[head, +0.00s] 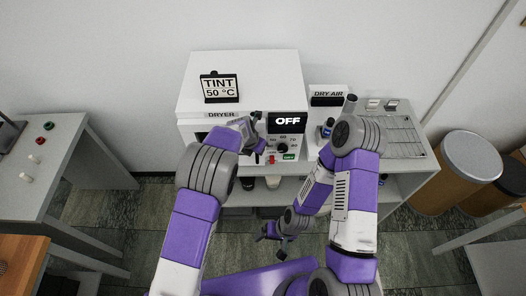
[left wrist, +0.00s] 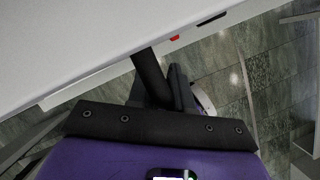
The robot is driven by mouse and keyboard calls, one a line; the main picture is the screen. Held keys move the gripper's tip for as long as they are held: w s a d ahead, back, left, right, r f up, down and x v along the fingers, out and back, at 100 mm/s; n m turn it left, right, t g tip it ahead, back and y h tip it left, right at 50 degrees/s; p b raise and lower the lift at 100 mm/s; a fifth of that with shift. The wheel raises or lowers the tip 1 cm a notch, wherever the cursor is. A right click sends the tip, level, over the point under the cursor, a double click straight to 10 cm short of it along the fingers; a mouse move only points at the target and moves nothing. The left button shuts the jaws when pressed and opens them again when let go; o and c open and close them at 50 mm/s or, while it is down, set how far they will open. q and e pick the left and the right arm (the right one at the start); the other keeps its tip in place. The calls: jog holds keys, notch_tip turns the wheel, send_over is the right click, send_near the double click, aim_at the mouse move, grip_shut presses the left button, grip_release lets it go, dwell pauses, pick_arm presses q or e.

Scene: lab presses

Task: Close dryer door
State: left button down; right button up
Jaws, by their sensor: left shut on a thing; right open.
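The white dryer (head: 240,80) stands on a bench at the centre of the head view. Its front carries a DRYER label, a display reading OFF and a dial. My left gripper (head: 259,134) is at the dryer's front, beside the control panel, and is shut on a part that looks like the door handle; the arm hides most of it. A dark strip (head: 200,136) shows left of the arm; how far the door stands open is unclear. In the left wrist view a dark finger (left wrist: 152,78) lies against a white panel (left wrist: 100,45). My right gripper (head: 273,236) is open and empty, low before the bench.
A side table (head: 60,150) is at left, and bins (head: 465,170) at right. Floor shows between the tables.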

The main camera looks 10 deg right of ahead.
pick_arm(q)
jog(key=shift+w+r, duration=0.1)
jog(key=shift+w, duration=0.05)
jog(key=c, duration=1.1)
grip_release()
jog(key=shift+a, duration=0.1)
jog(key=v, duration=0.7)
jog(key=shift+r+b, duration=0.25)
jog(key=shift+b, duration=0.05)
